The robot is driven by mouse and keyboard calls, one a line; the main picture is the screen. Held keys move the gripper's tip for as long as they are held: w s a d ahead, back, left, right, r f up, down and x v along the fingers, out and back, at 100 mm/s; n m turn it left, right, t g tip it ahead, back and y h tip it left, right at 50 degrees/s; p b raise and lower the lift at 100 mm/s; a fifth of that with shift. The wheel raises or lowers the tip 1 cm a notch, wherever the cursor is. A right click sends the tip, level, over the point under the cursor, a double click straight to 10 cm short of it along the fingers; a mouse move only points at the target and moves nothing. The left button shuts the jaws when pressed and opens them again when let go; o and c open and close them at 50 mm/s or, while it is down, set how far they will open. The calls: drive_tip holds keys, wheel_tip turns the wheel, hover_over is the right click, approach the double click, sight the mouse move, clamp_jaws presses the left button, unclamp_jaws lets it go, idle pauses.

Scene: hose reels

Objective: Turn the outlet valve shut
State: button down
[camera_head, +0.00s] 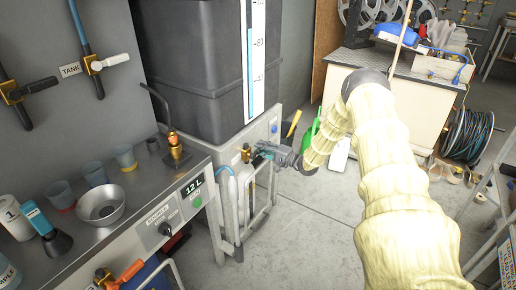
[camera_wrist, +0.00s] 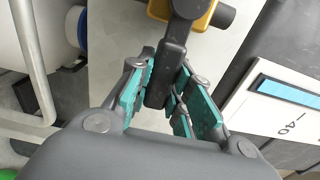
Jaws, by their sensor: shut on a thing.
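The outlet valve (camera_head: 246,153) is a brass fitting low on the front of the pale base under the dark grey tank (camera_head: 190,65). In the wrist view its brass body (camera_wrist: 193,12) is at the top, with a dark lever handle (camera_wrist: 174,62) running down from it. My gripper (camera_head: 265,151) reaches the valve from the right. Its teal finger pads lie on both sides of the lever in the wrist view (camera_wrist: 167,93), shut on it. In the head view the lever is mostly hidden by the gripper.
A metal rail frame (camera_head: 262,200) is below the gripper. A green can (camera_head: 311,133) stands behind my arm. The floor (camera_head: 290,240) in front is clear.

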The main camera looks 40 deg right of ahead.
drive_tip(key=shift+w+r, duration=0.15)
drive_tip(key=shift+r, duration=0.05)
drive_tip(key=c, duration=1.3)
unclamp_jaws()
drive_tip(key=shift+f, duration=0.15)
drive_tip(key=v, duration=1.2)
drive_tip(key=shift+f, duration=0.1)
